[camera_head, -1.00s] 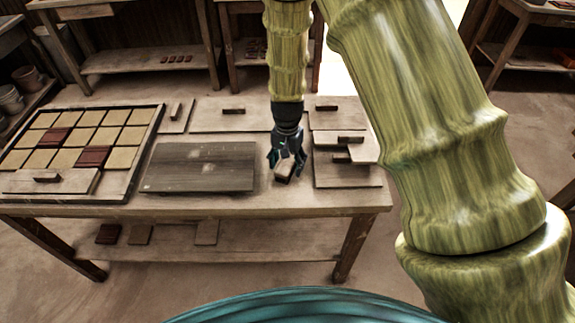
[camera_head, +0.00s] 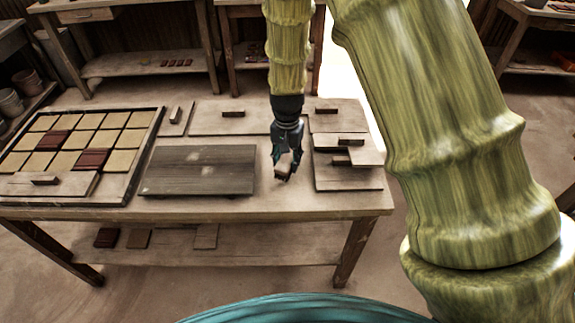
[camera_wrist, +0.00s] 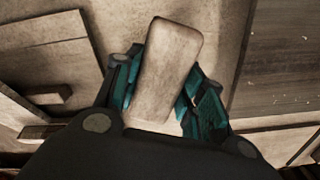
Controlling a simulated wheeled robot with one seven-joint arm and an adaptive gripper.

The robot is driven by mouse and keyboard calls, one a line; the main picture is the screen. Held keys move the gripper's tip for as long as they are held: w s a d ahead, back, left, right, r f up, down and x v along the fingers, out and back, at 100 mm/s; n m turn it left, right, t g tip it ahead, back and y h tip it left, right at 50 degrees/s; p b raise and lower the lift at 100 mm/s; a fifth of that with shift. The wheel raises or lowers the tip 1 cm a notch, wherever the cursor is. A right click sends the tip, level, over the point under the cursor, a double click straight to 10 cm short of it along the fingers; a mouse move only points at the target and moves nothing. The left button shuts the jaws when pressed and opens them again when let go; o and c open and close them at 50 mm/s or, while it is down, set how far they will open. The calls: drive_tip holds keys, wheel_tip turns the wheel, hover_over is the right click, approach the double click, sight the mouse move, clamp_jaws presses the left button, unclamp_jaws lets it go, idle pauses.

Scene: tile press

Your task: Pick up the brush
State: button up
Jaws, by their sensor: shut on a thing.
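The brush is a small block with a pale, worn wooden back (camera_wrist: 168,70); in the head view the brush (camera_head: 284,170) shows as a pale block with a darker side. My gripper (camera_head: 286,168) is over the right half of the table, its fingers pointing down. In the wrist view, its teal fingers (camera_wrist: 165,98) lie along both sides of the brush, shut on it. The lower part of the brush is hidden. I cannot tell whether it is clear of the tabletop.
A dark grey board (camera_head: 200,171) lies left of the gripper. Stacked boards with dark handles (camera_head: 345,177) lie to its right. A framed tile grid (camera_head: 120,183) fills the table's left end. More handled boards (camera_head: 232,121) lie at the back. Bare tabletop (camera_head: 320,203) shows in front.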

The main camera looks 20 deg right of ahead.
drive_tip(key=s+a+r+b, duration=0.2)
drive_tip(key=s+a, duration=0.6)
drive_tip(key=s, duration=0.5)
drive_tip(key=shift+s+a+r+b, duration=0.15)
drive_tip(key=shift+s+b, duration=0.25)
drive_tip(key=shift+b, duration=0.2)
